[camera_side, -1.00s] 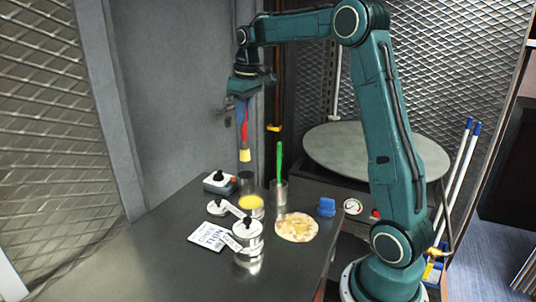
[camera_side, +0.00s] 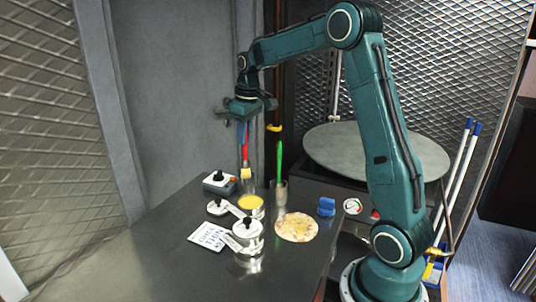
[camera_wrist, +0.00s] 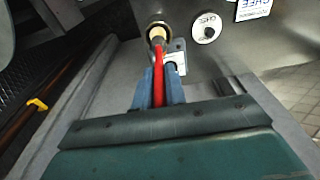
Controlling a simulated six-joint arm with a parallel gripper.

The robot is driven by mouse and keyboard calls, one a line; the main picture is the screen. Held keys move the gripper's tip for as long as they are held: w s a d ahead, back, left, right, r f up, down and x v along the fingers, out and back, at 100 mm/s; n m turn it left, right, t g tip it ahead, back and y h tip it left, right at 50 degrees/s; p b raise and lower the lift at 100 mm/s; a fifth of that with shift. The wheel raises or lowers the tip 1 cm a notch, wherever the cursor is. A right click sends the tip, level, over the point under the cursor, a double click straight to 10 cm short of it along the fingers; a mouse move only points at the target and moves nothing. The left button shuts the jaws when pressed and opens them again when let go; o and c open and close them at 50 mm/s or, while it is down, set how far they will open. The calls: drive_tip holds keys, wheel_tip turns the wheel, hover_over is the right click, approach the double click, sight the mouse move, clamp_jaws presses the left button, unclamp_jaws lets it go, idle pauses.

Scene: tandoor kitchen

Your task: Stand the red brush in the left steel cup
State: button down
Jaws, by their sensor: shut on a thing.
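My gripper (camera_side: 243,122) is shut on the red brush (camera_side: 245,152) and holds it upright, pale bristles down. In the wrist view the red handle (camera_wrist: 158,85) runs between the blue fingers (camera_wrist: 159,92). The left steel cup (camera_side: 249,187) stands below the brush, partly hidden behind a tub of yellow stuff. The bristles are at the cup's mouth; I cannot tell whether they are inside the rim. In the wrist view the bristle end overlaps the round cup mouth (camera_wrist: 158,27). The right steel cup (camera_side: 280,190) holds a green brush (camera_side: 279,160).
The yellow tub (camera_side: 250,202), a lidded tin (camera_side: 247,236), a loose lid (camera_side: 217,208) and a white box with a black knob (camera_side: 219,182) crowd the cup. A printed card (camera_side: 208,236), flatbread (camera_side: 296,228) and blue item (camera_side: 326,207) lie around. The near-left counter is clear.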

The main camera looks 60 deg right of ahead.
drive_tip(key=shift+f, duration=1.55)
drive_tip(key=c, duration=1.4)
unclamp_jaws()
drive_tip(key=shift+o, duration=0.2)
wheel_tip(320, 180, up, 14)
drive_tip(key=s, duration=0.1)
drive_tip(key=shift+s+f, duration=0.15)
drive_tip(key=shift+s, duration=0.15)
